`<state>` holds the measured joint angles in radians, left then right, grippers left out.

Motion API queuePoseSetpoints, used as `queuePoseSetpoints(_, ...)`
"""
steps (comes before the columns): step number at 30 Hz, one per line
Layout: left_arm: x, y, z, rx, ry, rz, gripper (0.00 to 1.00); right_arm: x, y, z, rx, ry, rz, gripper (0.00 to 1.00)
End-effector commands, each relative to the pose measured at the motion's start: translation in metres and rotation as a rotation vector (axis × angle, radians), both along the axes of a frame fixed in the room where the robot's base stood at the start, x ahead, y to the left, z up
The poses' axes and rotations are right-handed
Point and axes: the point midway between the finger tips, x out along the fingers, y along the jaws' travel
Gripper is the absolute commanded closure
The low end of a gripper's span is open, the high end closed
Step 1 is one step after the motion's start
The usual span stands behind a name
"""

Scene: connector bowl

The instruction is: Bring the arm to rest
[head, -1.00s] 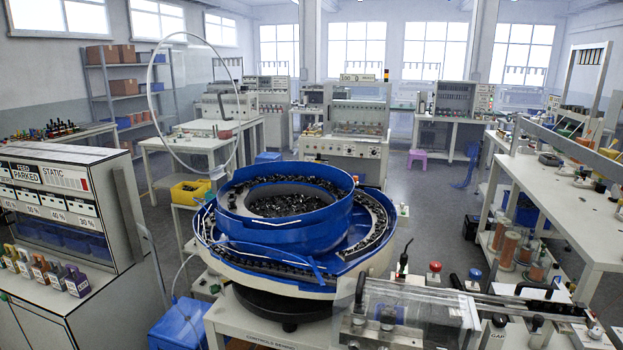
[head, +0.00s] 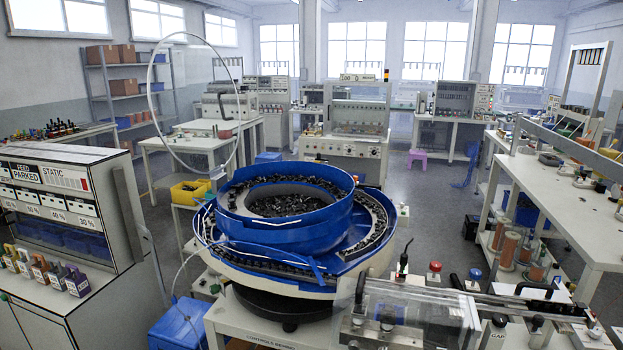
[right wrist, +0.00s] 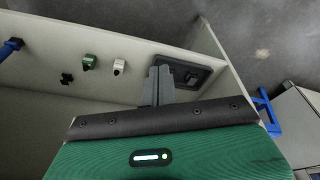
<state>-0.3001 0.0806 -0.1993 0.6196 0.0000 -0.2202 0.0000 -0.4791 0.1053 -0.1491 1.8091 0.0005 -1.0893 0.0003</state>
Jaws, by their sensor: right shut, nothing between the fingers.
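My right gripper (right wrist: 158,86) shows in the right wrist view as two grey fingers close together, shut, with nothing seen between them. Behind its fingers is a pale grey panel (right wrist: 120,25) with a dark recessed plate (right wrist: 190,74), a green part (right wrist: 89,62) and a white part (right wrist: 119,66) on it. Neither of my grippers shows in the head view.
A blue bowl feeder (head: 285,235) full of small dark parts stands in the middle of the head view. A clear-covered track (head: 420,310) lies at front right. A cabinet (head: 60,215) stands at left and a white bench (head: 560,205) at right.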

Motion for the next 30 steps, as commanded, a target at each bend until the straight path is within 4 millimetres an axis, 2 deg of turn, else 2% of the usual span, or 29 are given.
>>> queuePoseSetpoints(1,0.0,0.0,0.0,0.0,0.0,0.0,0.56,-0.006,-0.001,-0.026,-0.002,0.015,0.002,1.0)
queuePoseSetpoints(6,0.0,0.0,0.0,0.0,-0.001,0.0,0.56,-0.032,-0.005,-0.1,-0.005,0.043,0.007,1.0)
queuePoseSetpoints(11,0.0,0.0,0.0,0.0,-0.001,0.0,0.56,-0.068,-0.01,-0.162,-0.009,0.069,0.014,1.0)
queuePoseSetpoints(15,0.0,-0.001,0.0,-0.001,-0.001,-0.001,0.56,-0.108,-0.017,-0.208,-0.012,0.093,0.018,1.0)
queuePoseSetpoints(19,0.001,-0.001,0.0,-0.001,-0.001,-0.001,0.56,-0.148,-0.025,-0.241,-0.015,0.113,0.023,1.0)
queuePoseSetpoints(24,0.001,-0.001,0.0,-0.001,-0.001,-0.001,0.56,-0.191,-0.033,-0.266,-0.019,0.13,0.029,1.0)
queuePoseSetpoints(30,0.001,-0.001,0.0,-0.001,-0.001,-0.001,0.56,-0.213,-0.038,-0.276,-0.02,0.138,0.032,1.0)
